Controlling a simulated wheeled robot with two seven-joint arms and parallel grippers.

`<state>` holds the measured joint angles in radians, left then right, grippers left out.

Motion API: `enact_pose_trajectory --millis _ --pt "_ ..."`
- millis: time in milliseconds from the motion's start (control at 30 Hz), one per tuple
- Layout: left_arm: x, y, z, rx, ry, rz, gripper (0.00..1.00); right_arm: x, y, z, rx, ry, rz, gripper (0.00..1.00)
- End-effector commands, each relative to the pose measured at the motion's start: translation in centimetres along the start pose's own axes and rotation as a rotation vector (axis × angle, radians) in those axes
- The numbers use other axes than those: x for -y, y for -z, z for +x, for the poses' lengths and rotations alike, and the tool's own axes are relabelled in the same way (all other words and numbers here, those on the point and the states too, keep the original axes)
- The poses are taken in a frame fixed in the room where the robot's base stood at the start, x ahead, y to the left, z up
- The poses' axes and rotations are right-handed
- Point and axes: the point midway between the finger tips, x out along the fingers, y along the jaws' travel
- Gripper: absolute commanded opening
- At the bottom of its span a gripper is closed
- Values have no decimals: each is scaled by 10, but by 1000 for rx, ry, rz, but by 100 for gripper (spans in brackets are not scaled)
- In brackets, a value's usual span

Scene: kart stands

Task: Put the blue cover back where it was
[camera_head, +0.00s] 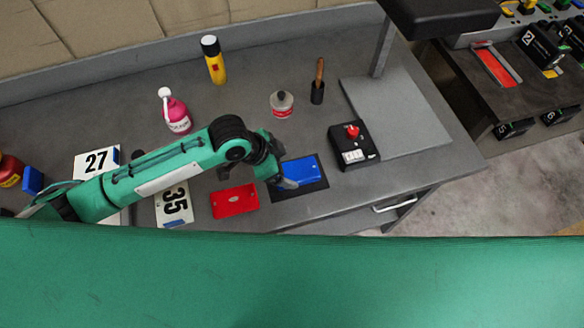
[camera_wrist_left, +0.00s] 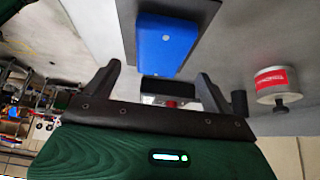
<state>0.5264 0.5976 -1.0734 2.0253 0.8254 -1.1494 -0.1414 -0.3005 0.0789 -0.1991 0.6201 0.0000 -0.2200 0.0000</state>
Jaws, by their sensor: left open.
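The blue cover (camera_head: 301,170) lies on a dark mat (camera_head: 313,186) near the front edge of the grey bench in the head view. It also shows in the left wrist view (camera_wrist_left: 166,42), just beyond the fingertips. My left gripper (camera_head: 283,176) is at the left side of the blue cover, its fingers apart. In the left wrist view the two fingers (camera_wrist_left: 157,76) are open with nothing gripped between them. Whether a finger touches the cover I cannot tell. My right gripper is not in view.
A red cover (camera_head: 234,201) lies left of the mat. A black box with a red knob (camera_head: 353,146) stands to the right. A pink bottle (camera_head: 175,112), a yellow can (camera_head: 214,62), a small tin (camera_head: 281,103) and a brush (camera_head: 318,84) stand farther back.

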Motion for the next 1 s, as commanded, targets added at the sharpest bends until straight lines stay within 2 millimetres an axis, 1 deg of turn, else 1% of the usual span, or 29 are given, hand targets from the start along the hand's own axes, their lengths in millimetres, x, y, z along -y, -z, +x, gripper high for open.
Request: enact_pose_trajectory --millis 33,100,200,300,400,567,1000 --pt "1 -2 -11 0 3 3 87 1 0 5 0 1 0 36" --pt "1 -1 -26 0 4 3 87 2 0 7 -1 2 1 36" --pt "0 -1 -46 0 3 3 87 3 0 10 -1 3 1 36" --pt "1 -1 -60 0 3 2 87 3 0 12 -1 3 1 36" --pt "0 0 -70 0 1 1 87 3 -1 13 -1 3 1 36" --pt "0 0 -75 1 -1 0 87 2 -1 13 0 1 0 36" --pt "0 0 -74 1 -1 0 87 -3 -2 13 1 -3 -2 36"
